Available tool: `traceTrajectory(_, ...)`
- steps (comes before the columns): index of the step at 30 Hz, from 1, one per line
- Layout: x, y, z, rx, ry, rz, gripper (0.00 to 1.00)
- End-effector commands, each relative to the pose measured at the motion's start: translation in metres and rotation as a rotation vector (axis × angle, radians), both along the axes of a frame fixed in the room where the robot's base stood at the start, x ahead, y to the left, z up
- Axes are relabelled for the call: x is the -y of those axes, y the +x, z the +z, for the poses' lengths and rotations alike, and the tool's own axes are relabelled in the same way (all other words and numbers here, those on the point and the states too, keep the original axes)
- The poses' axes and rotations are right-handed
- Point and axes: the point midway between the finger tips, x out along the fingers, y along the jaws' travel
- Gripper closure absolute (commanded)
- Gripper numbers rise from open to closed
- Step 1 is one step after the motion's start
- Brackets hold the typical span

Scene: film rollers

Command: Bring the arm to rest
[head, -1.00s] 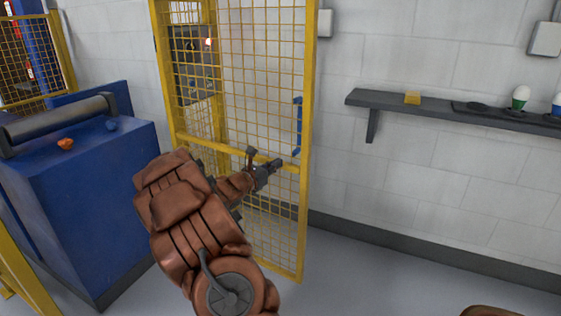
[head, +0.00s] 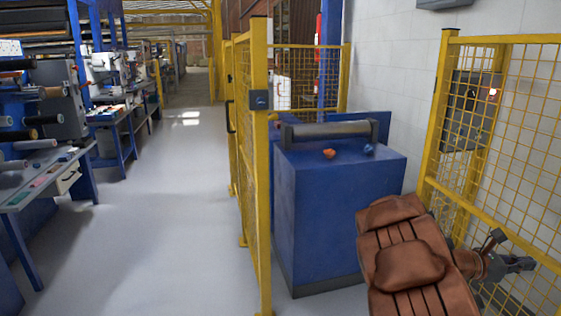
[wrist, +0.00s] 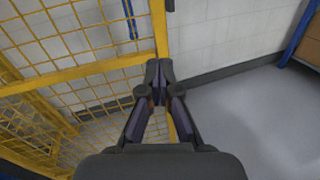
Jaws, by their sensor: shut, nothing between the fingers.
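My gripper (head: 522,264) is at the lower right of the head view, at the end of my copper-coloured arm. It is in front of the yellow mesh fence panel (head: 545,222). In the wrist view my gripper (wrist: 160,72) has its fingertips together with nothing between them. A yellow fence post (wrist: 158,28) stands just beyond the fingertips there. I cannot tell whether the fingers touch the fence.
A blue cabinet (head: 335,215) with a grey roller (head: 332,131) and small orange and blue things on top stands left of my arm. A yellow fence gate (head: 259,180) is beside it. The aisle floor (head: 165,225) is clear, with machines (head: 60,130) along the left.

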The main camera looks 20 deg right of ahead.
Motion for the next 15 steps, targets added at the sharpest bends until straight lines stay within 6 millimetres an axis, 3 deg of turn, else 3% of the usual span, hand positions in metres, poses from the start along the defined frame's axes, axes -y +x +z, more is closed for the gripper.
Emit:
traceTrajectory(4,-0.04,-0.019,0.016,0.184,0.001,-0.09,1.0)
traceTrajectory(8,-0.084,-0.038,0.019,0.369,0.024,-0.184,1.0)
traceTrajectory(15,-0.173,-0.063,-0.001,0.677,0.128,-0.362,1.0)
